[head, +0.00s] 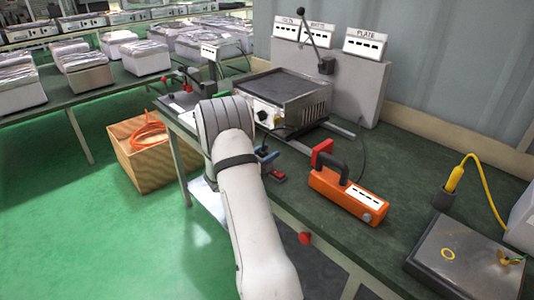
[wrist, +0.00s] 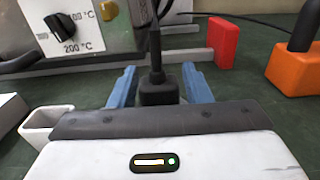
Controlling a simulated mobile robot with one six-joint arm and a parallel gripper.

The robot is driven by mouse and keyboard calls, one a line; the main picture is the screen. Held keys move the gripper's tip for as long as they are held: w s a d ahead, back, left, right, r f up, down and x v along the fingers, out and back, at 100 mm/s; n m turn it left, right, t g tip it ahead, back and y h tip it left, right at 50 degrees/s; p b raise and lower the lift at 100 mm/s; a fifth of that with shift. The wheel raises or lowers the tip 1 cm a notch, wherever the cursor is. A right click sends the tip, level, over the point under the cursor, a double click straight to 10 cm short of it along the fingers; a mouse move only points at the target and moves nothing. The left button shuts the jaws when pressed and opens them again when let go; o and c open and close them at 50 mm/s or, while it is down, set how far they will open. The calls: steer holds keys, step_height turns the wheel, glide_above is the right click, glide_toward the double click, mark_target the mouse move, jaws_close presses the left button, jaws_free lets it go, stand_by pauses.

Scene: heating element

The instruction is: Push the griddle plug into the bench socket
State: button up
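The griddle plug (wrist: 158,92) is a black block with a thick black cord rising from its top. In the wrist view it sits upright and centred between the two blue fingers of my gripper (wrist: 160,84). In the head view my gripper (head: 266,155) is low at the bench front, just in front of the griddle (head: 285,97). I cannot make out the bench socket for certain; a small red and dark piece (head: 278,177) lies close to the fingers.
An orange tester (head: 345,196) with a black handle stands to the right, with a red block (wrist: 224,42) beside it. A white open-topped holder (wrist: 60,125) is at the left in the wrist view. A grey plate (head: 465,258) lies farther right on the green bench.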

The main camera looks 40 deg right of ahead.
steer(key=shift+o, duration=0.9)
steer(key=shift+s+a+b, duration=0.15)
steer(key=shift+s+a, duration=0.05)
steer(key=shift+a, duration=1.75)
steer(key=shift+s+a+b, duration=0.15)
steer(key=shift+a, duration=1.75)
